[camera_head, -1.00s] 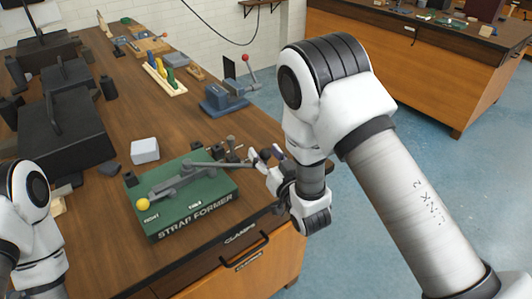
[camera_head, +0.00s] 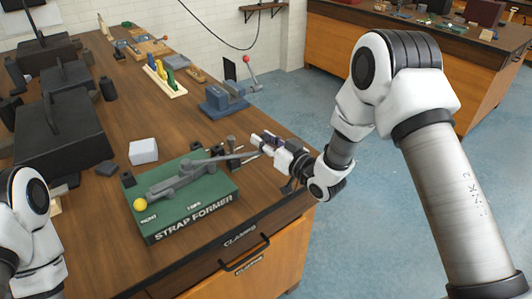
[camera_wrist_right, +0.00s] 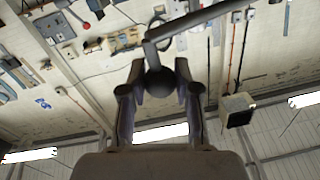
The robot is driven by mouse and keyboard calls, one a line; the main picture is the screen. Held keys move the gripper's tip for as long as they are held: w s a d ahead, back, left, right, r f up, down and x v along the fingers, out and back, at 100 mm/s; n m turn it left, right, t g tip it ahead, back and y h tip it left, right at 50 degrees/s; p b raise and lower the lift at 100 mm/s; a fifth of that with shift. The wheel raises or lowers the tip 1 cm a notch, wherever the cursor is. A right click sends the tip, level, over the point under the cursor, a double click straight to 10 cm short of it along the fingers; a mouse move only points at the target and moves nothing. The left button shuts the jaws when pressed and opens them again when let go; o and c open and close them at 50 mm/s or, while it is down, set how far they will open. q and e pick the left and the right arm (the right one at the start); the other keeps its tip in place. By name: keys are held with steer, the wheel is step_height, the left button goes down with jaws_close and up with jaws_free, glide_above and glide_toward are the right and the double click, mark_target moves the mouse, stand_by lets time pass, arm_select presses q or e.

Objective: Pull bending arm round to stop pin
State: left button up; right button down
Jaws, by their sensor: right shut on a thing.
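The green strap former (camera_head: 195,212) stands on the near part of the wooden bench. A grey linkage (camera_head: 180,180) lies across its top, with a yellow ball (camera_head: 139,204) at its left end. The grey bending arm (camera_head: 228,156) reaches right, past the block's edge. My right gripper (camera_head: 262,145) is at the arm's outer end. In the right wrist view its fingers (camera_wrist_right: 158,88) are shut on the dark ball knob (camera_wrist_right: 160,78) below the grey bar (camera_wrist_right: 205,18). Pins near the pivot are small and partly hidden. My left gripper is out of view.
A white block (camera_head: 143,151) sits behind the strap former. The bench's right edge is close to my right gripper, with open floor (camera_head: 390,190) beyond.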

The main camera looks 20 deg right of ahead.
steer(key=shift+w+a+n+g+y+b, duration=0.1)
steer(key=shift+w+n+g+y+b, duration=0.15)
steer(key=shift+w+n+g+y, duration=0.5)
steer(key=shift+w+d+n+g+y+b, duration=0.1)
steer(key=shift+w+n+y+b, duration=0.2)
steer(key=shift+w+y, duration=0.55)
steer(key=shift+w+a+n+g+y+b, duration=0.1)
steer(key=shift+w+n+g+y+b, duration=0.25)
steer(key=shift+w, duration=0.8)
steer(key=c, duration=0.8)
jaws_free()
steer(key=v, duration=1.2)
